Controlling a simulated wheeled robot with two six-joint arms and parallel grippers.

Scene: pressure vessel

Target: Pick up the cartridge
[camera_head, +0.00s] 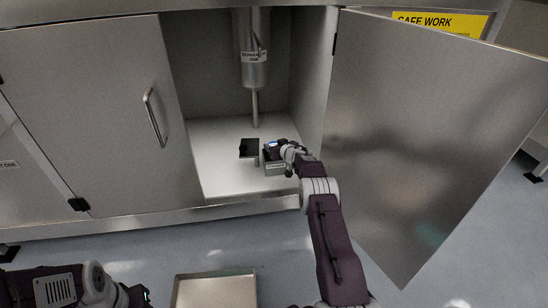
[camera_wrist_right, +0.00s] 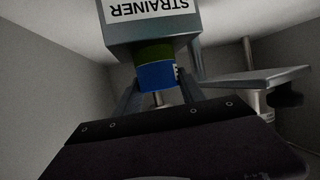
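The cartridge (camera_wrist_right: 156,75) shows in the right wrist view as a blue cylinder with a green band, against the strainer housing (camera_wrist_right: 150,25). The housing's STRAINER label appears upside down there. In the head view, the blue of the cartridge (camera_head: 272,143) is at the top of the small grey strainer box (camera_head: 275,167) on the cabinet floor. My right gripper (camera_head: 285,148) is at the cartridge. Its two fingers (camera_wrist_right: 158,95) lie on either side of the blue part; I cannot tell whether they press on it. My left arm shows at the bottom left, but its fingers are not visible.
A dark flat plate on a post (camera_head: 249,148) stands left of the strainer. A steel vessel (camera_head: 252,50) with a downward pipe hangs above. The open right cabinet door (camera_head: 420,130) flanks my right arm; the left door (camera_head: 90,110) is shut. A tray (camera_head: 215,290) lies in front.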

